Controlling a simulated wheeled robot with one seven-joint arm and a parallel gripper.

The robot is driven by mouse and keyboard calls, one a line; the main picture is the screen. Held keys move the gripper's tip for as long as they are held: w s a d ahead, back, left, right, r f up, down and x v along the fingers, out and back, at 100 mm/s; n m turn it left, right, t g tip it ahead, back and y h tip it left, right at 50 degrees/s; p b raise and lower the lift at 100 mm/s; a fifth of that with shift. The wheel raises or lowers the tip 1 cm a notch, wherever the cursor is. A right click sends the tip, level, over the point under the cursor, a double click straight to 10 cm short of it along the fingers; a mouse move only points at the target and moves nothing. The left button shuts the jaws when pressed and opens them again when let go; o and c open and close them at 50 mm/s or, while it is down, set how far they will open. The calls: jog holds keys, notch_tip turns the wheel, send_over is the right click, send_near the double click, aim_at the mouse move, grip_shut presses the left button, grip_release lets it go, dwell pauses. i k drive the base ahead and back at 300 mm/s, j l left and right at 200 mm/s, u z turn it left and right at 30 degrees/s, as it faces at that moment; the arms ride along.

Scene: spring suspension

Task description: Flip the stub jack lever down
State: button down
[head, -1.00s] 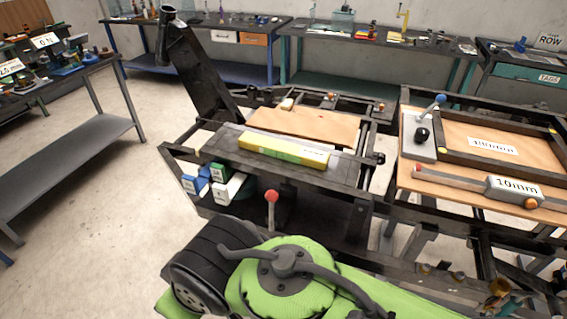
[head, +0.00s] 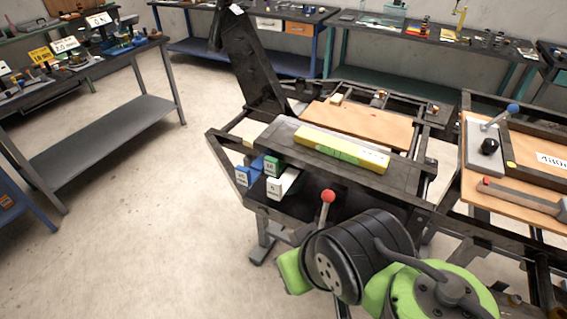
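A lever with a red ball knob (head: 327,196) stands upright at the front edge of the dark bench frame (head: 385,187). A second lever with a blue ball knob (head: 512,108) tilts up to the right from a grey plate (head: 484,142) on the right-hand frame. No label shows which of them is the stub jack lever. My arm, black and green, fills the lower right in front of the bench and hides the red-knobbed lever's lower surroundings. My gripper itself does not show, so its fingers cannot be seen.
A yellow-green box (head: 342,148) lies on the bench top. Blue, green and white labelled blocks (head: 282,183) sit at its front left. A dark slanted post (head: 250,65) rises behind. A grey shelf table (head: 105,130) stands left. The floor between is clear.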

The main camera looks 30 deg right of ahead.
aim_at(328, 196)
jog(key=i+j+u, duration=0.15)
jog(key=i+u, duration=0.6)
